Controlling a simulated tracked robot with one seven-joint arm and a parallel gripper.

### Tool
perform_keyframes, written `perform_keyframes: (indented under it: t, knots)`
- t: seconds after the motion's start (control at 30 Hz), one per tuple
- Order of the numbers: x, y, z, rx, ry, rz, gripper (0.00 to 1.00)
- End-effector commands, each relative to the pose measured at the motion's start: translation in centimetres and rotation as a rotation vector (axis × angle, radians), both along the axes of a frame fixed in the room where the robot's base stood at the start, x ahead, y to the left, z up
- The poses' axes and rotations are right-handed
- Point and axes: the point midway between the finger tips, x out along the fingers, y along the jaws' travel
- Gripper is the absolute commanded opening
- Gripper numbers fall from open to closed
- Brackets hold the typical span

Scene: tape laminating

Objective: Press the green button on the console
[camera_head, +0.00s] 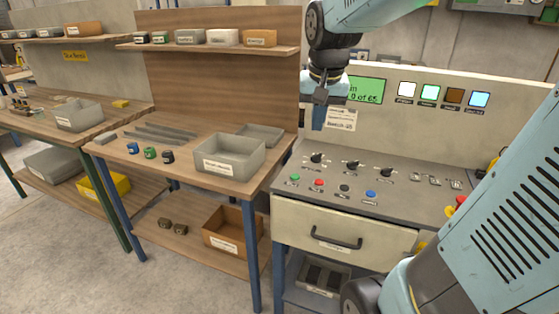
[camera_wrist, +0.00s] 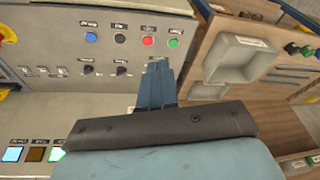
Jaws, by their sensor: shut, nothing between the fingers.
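The green button (camera_head: 294,177) sits at the left end of a row on the console's grey sloping panel (camera_head: 325,199). In the wrist view the green button (camera_wrist: 173,42) is at the right end of that row, near the console edge and just beyond my fingertips. My gripper (camera_head: 318,124) points down, shut and empty, and appears above the panel's back left part. In the wrist view my gripper (camera_wrist: 160,66) shows its blue fingers together. The fingertips look apart from the button, which is unobstructed in both views.
Beside the green button are a red button (camera_head: 319,182), a black button (camera_head: 344,188) and a blue button (camera_head: 370,194). Black knobs (camera_head: 350,166) stand behind them. A drawer (camera_head: 340,229) is below. A wooden workbench with a grey bin (camera_head: 230,158) stands left.

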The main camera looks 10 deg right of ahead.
Motion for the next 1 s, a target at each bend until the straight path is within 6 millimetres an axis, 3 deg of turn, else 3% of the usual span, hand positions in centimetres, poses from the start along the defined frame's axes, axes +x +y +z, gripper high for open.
perform_keyframes:
  t: [0.2, 0.5, 0.7, 1.0]
  knots:
    - [5.8, 0.0, -2.4, 0.028, 0.094, -0.115, 0.0]
    - [12.5, -0.2, -6.8, 0.06, 0.205, -0.264, 0.0]
    - [14.6, -0.3, -8.7, 0.071, 0.244, -0.318, 0.0]
    - [15.1, -0.3, -9.1, 0.073, 0.251, -0.329, 0.0]
